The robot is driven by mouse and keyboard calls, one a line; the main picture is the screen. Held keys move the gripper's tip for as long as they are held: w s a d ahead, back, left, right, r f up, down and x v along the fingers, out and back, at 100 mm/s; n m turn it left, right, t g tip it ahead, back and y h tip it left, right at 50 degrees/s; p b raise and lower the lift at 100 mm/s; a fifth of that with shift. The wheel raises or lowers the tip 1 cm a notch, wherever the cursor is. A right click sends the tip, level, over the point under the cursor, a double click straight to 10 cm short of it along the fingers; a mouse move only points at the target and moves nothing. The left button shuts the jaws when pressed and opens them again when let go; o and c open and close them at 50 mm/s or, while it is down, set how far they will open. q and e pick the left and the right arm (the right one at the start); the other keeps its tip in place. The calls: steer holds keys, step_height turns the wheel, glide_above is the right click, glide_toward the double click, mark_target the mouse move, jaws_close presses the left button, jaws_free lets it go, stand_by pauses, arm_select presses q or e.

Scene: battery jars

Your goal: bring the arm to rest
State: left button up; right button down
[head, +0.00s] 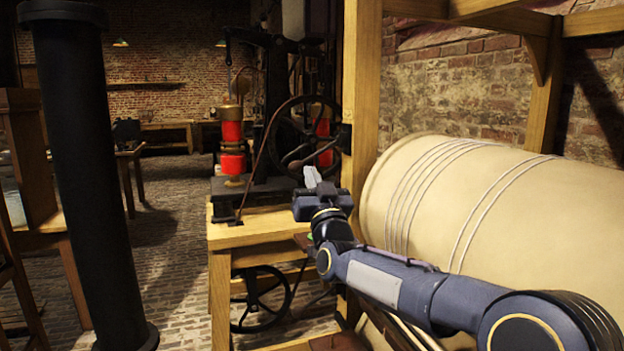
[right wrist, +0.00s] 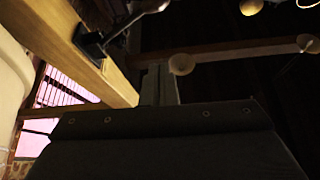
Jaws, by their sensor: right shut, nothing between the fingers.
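My right gripper (head: 313,177) is at the end of my right arm, which reaches in from the lower right of the head view. Its fingers point up and are shut, with nothing between them. It is in front of the wooden post and near the machine on the wooden bench, apparently in free air. In the right wrist view the closed fingers (right wrist: 160,84) stand up against a dark ceiling. My left gripper and left arm are not in view.
A large cream roller (head: 480,190) lies close behind my right arm. A wooden post (head: 361,110) stands beside the gripper. A wooden bench (head: 262,228) carries a black machine with a wheel (head: 300,135) and red cylinders. A black pillar (head: 85,170) stands left; brick floor between is free.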

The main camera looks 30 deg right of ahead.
stand_by(0.3)
steer(key=s+a+f+n+g+y, duration=0.1)
steer(key=s+a+f+g+y, duration=0.2)
steer(key=s+a+f+g, duration=0.55)
steer(key=s+a+f+n+g+y, duration=0.1)
steer(key=s+a+f+g+y, duration=0.25)
steer(key=s+f, duration=1.05)
steer(key=s+a+f+g+y, duration=0.4)
steer(key=s+a+f+g, duration=0.15)
steer(key=s+f, duration=0.55)
step_height(320, 180, up, 15)
steer(key=p, duration=1.5)
steer(key=shift+s+a+r+n, duration=0.2)
steer(key=shift+s+n, duration=0.1)
steer(key=shift+s, duration=0.1)
steer(key=shift+d+t, duration=0.15)
steer(key=shift+t, duration=0.1)
